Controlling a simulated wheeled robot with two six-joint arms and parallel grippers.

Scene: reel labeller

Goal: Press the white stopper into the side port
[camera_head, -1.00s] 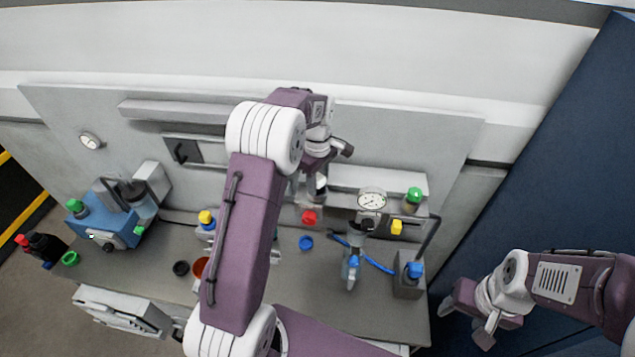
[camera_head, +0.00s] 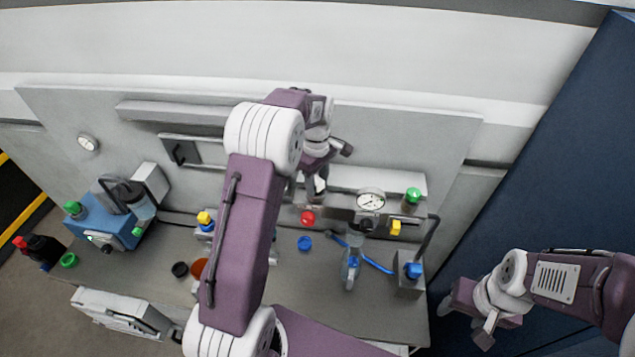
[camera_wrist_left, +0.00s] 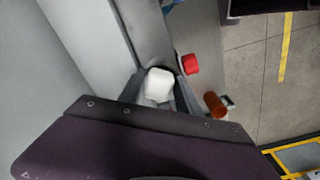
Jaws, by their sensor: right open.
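The white stopper (camera_wrist_left: 158,84) sits between the two fingers of my left gripper in the left wrist view. In the head view the stopper (camera_head: 320,184) is a small pale patch, partly hidden by the fingers. My left gripper (camera_head: 314,188) points down at the front of the grey back panel. Whether its fingers touch the stopper or stand apart around it, I cannot tell. I cannot make out the side port. My right gripper (camera_head: 465,325) is open and empty, off the bench's right edge.
A red cap (camera_head: 308,218) and a blue cap (camera_head: 304,243) lie close by the left gripper. A gauge (camera_head: 370,201) and a blue-hosed fitting (camera_head: 350,270) stand to the right. A blue machine (camera_head: 106,222) stands at left. The bench (camera_head: 310,310) is bare at front.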

